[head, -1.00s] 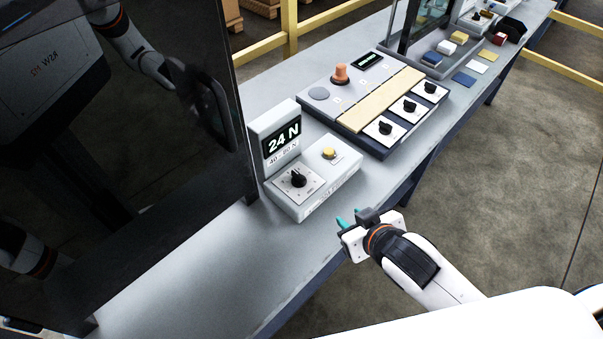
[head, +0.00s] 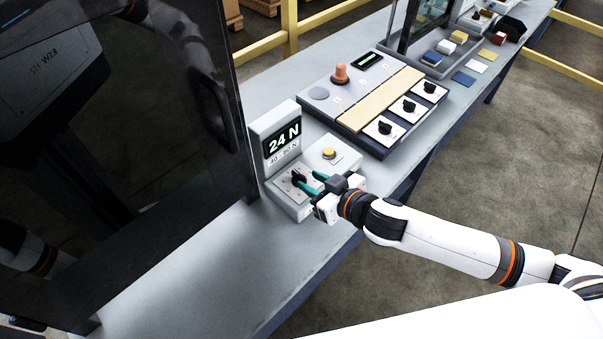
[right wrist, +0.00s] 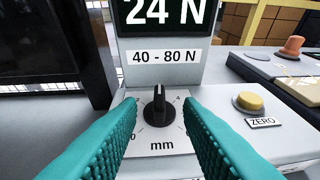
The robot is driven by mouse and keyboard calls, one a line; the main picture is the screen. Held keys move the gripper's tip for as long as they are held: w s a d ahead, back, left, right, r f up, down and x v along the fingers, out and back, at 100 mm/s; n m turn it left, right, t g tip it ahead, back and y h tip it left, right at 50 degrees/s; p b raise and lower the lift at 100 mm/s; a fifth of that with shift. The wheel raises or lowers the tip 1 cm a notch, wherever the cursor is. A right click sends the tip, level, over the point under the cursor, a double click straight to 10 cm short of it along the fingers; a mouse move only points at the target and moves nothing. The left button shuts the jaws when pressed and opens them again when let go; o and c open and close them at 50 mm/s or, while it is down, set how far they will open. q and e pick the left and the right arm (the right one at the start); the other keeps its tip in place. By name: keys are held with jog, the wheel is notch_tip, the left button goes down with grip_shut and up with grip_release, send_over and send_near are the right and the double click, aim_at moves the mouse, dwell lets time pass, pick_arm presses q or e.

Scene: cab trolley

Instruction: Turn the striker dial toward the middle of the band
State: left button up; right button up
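The striker dial (head: 298,178) is a black pointer knob on a light plate marked in mm, on the grey tester box. In the right wrist view the dial (right wrist: 158,110) points almost straight up. The display (head: 282,138) above it reads 24 N, and the label under it (right wrist: 164,56) reads 40 - 80 N. My right gripper (head: 307,183) is open at the dial. Its two teal fingers stand to the left and right of the knob, with visible gaps on both sides in the wrist view. My left gripper is not in view.
A yellow ZERO button (head: 328,153) sits right of the dial. A panel with several black knobs (head: 385,127) and an orange mushroom-shaped knob (head: 340,74) stands further along. A dark glossy panel (head: 120,160) borders the left. The near bench top (head: 220,270) is clear.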

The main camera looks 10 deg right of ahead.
aim_at(301, 176)
jog(key=shift+x, duration=2.35)
jog(key=shift+s, duration=0.1)
jog(key=shift+c, duration=0.2)
jog(key=shift+r, duration=0.1)
grip_shut()
